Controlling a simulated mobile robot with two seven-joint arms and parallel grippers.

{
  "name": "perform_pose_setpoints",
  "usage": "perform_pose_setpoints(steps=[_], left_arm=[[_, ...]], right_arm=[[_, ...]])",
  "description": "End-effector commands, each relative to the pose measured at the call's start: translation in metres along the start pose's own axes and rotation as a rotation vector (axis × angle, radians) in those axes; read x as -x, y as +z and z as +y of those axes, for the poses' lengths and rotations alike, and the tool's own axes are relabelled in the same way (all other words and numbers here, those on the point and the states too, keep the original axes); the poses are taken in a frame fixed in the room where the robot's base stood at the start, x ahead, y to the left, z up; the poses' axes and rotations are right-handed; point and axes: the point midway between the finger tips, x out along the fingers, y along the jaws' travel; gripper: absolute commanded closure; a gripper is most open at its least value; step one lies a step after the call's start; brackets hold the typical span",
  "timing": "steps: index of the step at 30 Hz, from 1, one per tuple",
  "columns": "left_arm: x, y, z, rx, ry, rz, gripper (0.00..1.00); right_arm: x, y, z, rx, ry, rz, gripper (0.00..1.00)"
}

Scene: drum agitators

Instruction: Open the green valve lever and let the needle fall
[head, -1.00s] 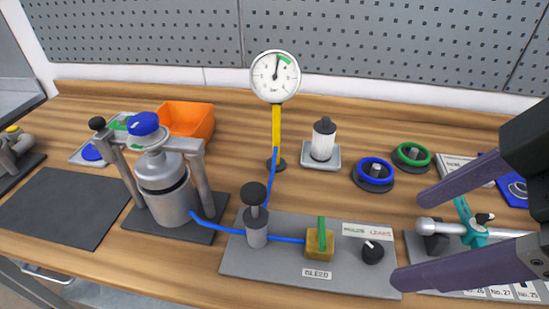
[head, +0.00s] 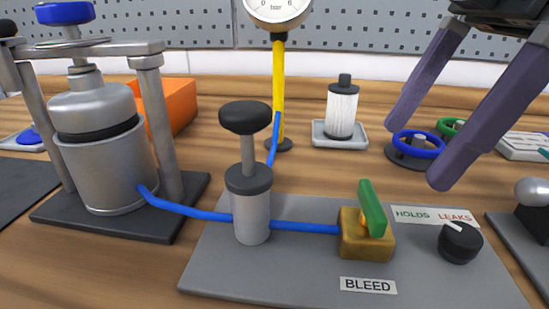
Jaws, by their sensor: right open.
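The green valve lever (head: 371,208) stands upright, slightly tilted, on a brass valve block (head: 366,241) behind the BLEED label. A blue hose (head: 305,228) runs from the block to the hand pump (head: 249,190) and on to the metal vessel (head: 105,150). The gauge (head: 277,8) stands on a yellow post; its top is cut off and its needle is not visible. My right gripper (head: 415,155) is open and empty, above and to the right of the lever, apart from it. My left gripper is not in view.
A black knob (head: 460,241) sits right of the valve by a HOLDS/LEAKS plate (head: 433,215). Blue (head: 418,146) and green (head: 449,127) handwheels and a white filter (head: 342,108) in a tray stand behind. An orange bin (head: 170,105) is at back left.

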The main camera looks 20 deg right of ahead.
Motion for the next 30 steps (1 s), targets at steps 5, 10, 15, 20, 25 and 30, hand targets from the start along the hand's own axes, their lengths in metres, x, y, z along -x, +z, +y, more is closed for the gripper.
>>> perform_pose_setpoints(steps=[5,10,15,20,25,30], left_arm=[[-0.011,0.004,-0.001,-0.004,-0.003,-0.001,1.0],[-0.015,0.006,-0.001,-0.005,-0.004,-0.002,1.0],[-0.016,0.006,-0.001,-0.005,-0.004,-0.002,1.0],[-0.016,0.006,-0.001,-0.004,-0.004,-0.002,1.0],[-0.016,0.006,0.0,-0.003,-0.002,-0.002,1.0],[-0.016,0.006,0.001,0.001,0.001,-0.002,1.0]], right_arm=[[-0.038,0.001,-0.001,0.001,-0.004,0.001,0.0],[-0.059,0.001,0.0,-0.001,-0.002,0.0,0.0],[-0.066,0.0,0.0,0.0,0.0,0.001,0.0],[-0.066,0.0,0.0,0.0,0.0,0.0,0.0],[-0.066,0.0,0.0,0.0,0.001,0.0,0.14],[-0.066,0.0,0.0,0.0,0.001,0.0,0.33]])
